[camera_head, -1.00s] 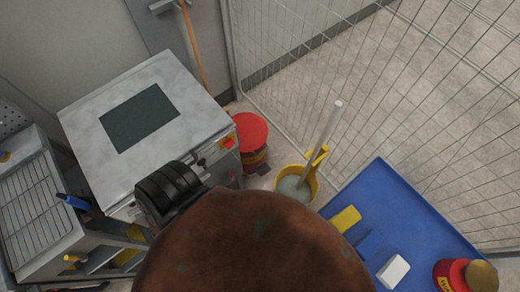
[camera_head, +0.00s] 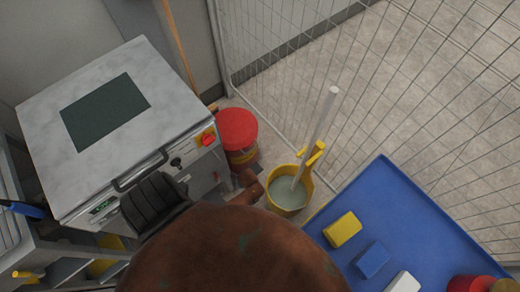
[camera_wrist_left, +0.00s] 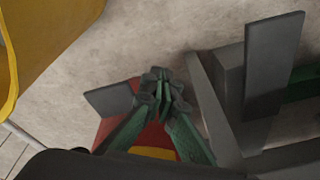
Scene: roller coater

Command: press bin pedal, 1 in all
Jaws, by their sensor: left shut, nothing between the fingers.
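The bin (camera_head: 238,132) is a red-lidded drum with a yellow band, standing on the floor between the coater and the yellow bucket. In the left wrist view its red body (camera_wrist_left: 135,130) shows low, behind the fingers. A flat dark grey plate (camera_wrist_left: 110,99), apparently the bin pedal, juts out at its edge. My left gripper (camera_wrist_left: 162,88) has green fingers, shut and empty; their tips are just right of the plate, overlapping its end in the picture. I cannot tell whether they touch it. My right gripper is not in view.
The yellow mop bucket (camera_head: 285,193) stands close right of the bin; it also shows in the left wrist view (camera_wrist_left: 45,40). The coater (camera_head: 110,110) stands left. A dark grey frame (camera_wrist_left: 225,100) is right of the fingers. A blue table (camera_head: 400,215) and mesh fence are at right.

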